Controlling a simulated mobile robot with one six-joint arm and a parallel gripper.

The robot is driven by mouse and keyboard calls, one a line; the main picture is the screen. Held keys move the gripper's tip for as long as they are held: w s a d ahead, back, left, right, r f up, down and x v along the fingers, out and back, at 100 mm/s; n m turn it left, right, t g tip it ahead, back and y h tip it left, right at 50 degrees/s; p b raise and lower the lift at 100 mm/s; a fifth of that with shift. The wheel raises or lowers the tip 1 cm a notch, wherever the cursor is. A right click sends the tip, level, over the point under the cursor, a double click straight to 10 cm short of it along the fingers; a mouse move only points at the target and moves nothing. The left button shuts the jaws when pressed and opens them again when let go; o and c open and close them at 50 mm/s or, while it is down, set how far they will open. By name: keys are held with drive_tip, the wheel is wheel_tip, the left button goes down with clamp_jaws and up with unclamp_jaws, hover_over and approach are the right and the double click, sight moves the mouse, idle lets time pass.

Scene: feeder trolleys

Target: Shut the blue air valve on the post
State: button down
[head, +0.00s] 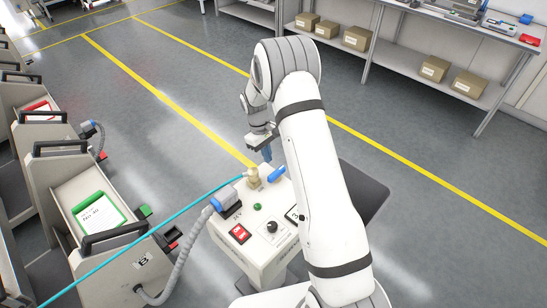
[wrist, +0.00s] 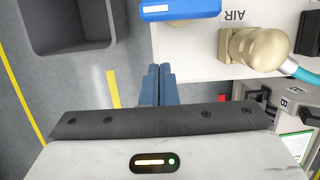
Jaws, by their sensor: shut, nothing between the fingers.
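The post's top box (head: 225,232) stands low in the middle of the head view. A brass air valve (head: 254,179) sits on its far edge, with a blue lever (head: 278,174) to its right. In the wrist view the blue lever (wrist: 180,10) lies sideways at the top edge, partly cut off, and the brass fitting (wrist: 258,50) is at the right beside the AIR lettering. My gripper (head: 267,155) is just above and beyond the lever in the head view. Its blue fingers (wrist: 158,72) are shut, empty and apart from the lever in the wrist view.
A teal hose (head: 150,228) runs left from the valve. A grey cable with a blue plug (head: 224,197) joins the box's left side. Feeder trolleys (head: 85,205) stand at left. A dark grey bin (wrist: 70,28) is beside the box. The floor beyond is clear.

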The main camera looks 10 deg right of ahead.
sight(277, 174)
drive_tip(key=shift+s+d+r+p, duration=0.1)
drive_tip(key=shift+s+d+p, duration=0.1)
drive_tip(key=shift+s+d, duration=0.45)
drive_tip(key=shift+s+d+r+p, duration=0.15)
drive_tip(key=shift+s+d, duration=0.25)
drive_tip(key=shift+s, duration=0.45)
drive_tip(key=shift+a, duration=0.25)
drive_tip(key=shift+d, duration=0.35)
drive_tip(key=shift+m, duration=0.4)
